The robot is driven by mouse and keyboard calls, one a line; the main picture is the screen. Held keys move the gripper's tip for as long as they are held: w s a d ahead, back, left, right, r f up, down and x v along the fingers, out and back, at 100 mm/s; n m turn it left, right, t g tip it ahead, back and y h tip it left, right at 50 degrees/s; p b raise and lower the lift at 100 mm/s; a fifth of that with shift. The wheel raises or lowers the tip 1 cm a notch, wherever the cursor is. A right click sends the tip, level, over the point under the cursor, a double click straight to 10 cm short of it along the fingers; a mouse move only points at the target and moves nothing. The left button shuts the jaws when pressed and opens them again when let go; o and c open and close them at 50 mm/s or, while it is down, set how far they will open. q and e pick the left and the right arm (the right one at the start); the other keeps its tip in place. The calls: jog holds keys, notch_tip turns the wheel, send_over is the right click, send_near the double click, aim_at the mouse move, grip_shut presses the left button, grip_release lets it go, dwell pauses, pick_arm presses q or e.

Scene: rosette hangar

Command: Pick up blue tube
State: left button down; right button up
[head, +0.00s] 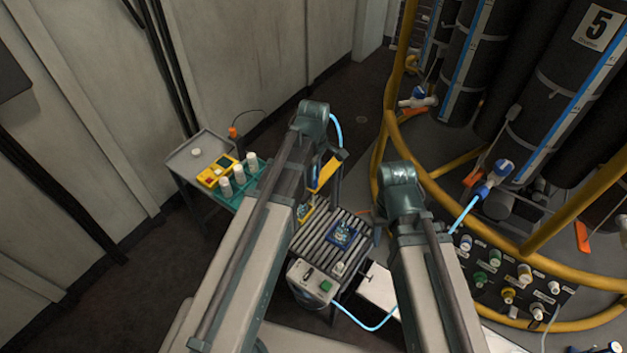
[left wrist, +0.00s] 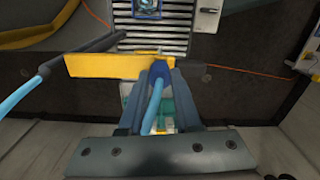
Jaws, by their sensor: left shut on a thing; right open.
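My left gripper (left wrist: 160,75) is shut on the blue tube (left wrist: 154,108) in the left wrist view. The tube's dark blue end lies between the fingertips, and its light blue length runs back towards the camera. A light blue length (left wrist: 20,92) with a dark rod-like end also shows at the left. In the head view a light blue tube (head: 336,130) curves beside my left forearm; the gripper itself is hidden by the arm there. A yellow bar (left wrist: 105,66) lies just beyond the fingertips, touching or very near; I cannot tell which. My right gripper is hidden behind its arm.
A roller table (head: 312,243) with a blue item (head: 343,234) stands between my arms. A grey cart (head: 198,142) with a yellow device and white-capped jars is at the left. A yellow rail (head: 397,145), a valve panel (head: 508,285) and dark cylinders (head: 555,85) fill the right.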

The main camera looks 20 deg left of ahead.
pick_arm(q)
jog(key=shift+r, duration=0.2)
notch_tip(320, 180, up, 18)
jog(key=p, duration=1.8)
jog(key=shift+f, duration=0.25)
